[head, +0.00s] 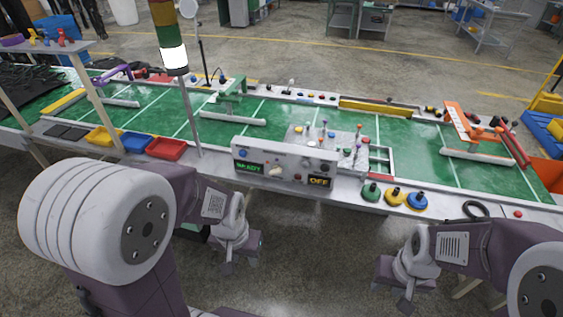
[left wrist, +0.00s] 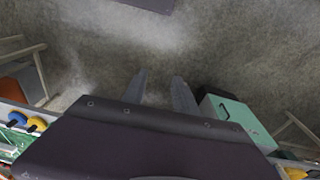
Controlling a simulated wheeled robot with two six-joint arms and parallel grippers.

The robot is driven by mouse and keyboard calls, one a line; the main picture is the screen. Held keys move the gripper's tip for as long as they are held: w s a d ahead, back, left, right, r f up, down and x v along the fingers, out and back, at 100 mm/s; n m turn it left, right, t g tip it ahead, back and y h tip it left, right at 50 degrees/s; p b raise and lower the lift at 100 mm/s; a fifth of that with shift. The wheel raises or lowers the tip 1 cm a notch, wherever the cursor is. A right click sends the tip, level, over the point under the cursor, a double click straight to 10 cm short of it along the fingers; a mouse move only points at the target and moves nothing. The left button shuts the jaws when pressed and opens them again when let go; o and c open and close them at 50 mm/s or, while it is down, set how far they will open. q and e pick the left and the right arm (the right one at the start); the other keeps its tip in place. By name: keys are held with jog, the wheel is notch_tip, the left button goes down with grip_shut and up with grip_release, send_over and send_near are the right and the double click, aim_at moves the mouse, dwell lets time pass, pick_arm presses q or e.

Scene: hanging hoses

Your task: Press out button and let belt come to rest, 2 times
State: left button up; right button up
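A grey control box (head: 283,163) stands at the front edge of the green conveyor belt (head: 300,118). Its left display (head: 249,167) reads READY and its right display (head: 319,182) reads OFF. A pale knob (head: 275,172) and a small red button (head: 297,178) sit between them; which button is the out button I cannot read. My left gripper (head: 229,266) hangs below the table's front edge, apart from the box. In the left wrist view its fingers (left wrist: 160,78) are spread and empty over the floor. My right gripper (head: 405,302) hangs low at the right; its fingers are unclear.
Green (head: 371,192), yellow (head: 394,197) and blue (head: 417,201) round knobbed pieces stand right of the box. Yellow, blue and red trays (head: 166,149) lie left. A stack light (head: 173,58) glows white on a pole. An orange fixture (head: 460,120) stands at the right.

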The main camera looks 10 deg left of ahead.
dwell(0.3)
pick_arm(q)
grip_shut()
dwell(1.6)
